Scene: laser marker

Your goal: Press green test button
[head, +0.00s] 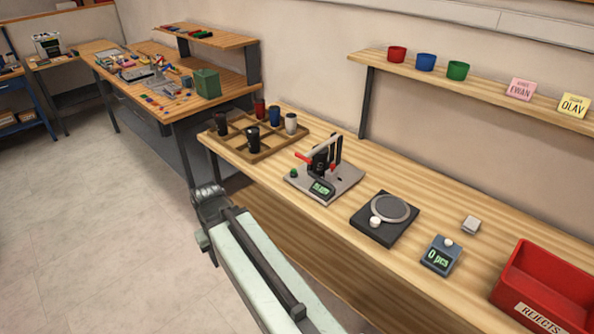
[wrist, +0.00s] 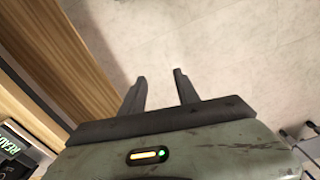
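The laser marker (head: 325,178) stands on the wooden bench, a grey base plate with a black upright, red parts and a lit green display. A small green button (head: 293,174) sits at the left corner of its base plate. My gripper (head: 207,192) is out over the floor in front of the bench, left of and apart from the marker. In the wrist view my gripper (wrist: 158,78) is open and empty, its two dark fingers apart over bare floor. Part of the marker's display (wrist: 14,150), reading READY, shows at the lower left there. The green button is not visible in the wrist view.
A wooden tray (head: 262,155) with several cups stands left of the marker. A black pad with a round plate (head: 388,210), a counter box reading 0 pcs (head: 441,255) and a red rejects bin (head: 548,270) are to the right. The bench edge (wrist: 85,65) lies beside my gripper.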

